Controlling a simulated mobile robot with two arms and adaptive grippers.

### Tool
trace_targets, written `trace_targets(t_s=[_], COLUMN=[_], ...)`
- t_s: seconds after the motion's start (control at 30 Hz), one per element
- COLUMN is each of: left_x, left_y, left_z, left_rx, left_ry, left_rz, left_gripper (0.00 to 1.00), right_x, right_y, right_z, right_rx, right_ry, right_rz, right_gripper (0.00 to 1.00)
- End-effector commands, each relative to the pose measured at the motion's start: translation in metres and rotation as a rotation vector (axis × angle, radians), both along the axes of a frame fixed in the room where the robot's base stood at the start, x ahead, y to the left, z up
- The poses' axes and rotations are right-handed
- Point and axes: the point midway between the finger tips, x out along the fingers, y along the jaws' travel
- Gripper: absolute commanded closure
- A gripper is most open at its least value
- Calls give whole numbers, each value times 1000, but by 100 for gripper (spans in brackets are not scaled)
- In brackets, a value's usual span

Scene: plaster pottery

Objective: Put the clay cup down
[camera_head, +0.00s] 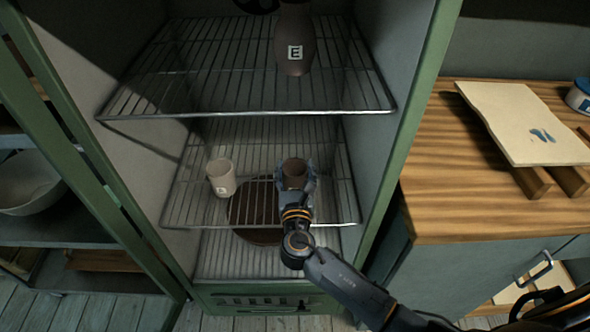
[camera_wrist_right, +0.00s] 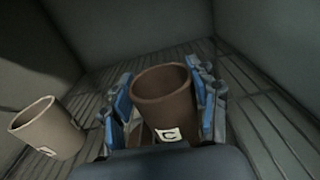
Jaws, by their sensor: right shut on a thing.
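The clay cup (camera_head: 294,172) is brown and sits between the fingers of my right gripper (camera_head: 297,180) inside the green cabinet, over the lower wire shelf (camera_head: 262,137). In the right wrist view the cup (camera_wrist_right: 162,90) is upright, with a white label marked C. The blue-padded fingers of the right gripper (camera_wrist_right: 164,105) are shut on its two sides. I cannot tell whether the cup's base touches the shelf. My left gripper is not in view.
A pale cup (camera_head: 221,178) stands on the same shelf, left of the clay cup. A dark brown vase (camera_head: 295,45) stands on the upper wire shelf (camera_head: 150,114). The cabinet's green frame (camera_head: 408,130) bounds the opening. A wooden counter (camera_head: 440,190) is on the right.

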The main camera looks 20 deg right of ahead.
Motion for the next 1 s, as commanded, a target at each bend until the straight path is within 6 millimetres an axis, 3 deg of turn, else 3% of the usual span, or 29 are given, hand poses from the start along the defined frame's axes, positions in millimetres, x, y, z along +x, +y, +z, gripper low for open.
trace_targets(t_s=[0.17,0.2,0.3,0.73,1.0], left_x=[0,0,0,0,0], left_y=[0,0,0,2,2], left_z=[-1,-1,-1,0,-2], left_rx=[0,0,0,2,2], left_ry=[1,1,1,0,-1], left_rz=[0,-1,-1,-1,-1], left_gripper=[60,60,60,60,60], right_x=[0,0,0,-5,-53], right_y=[0,0,0,2,16], right_z=[0,-2,-1,0,-1], right_rx=[0,0,0,2,2], right_ry=[-1,1,0,2,3], right_rz=[0,0,0,1,1], right_gripper=[80,38,18,18,18])
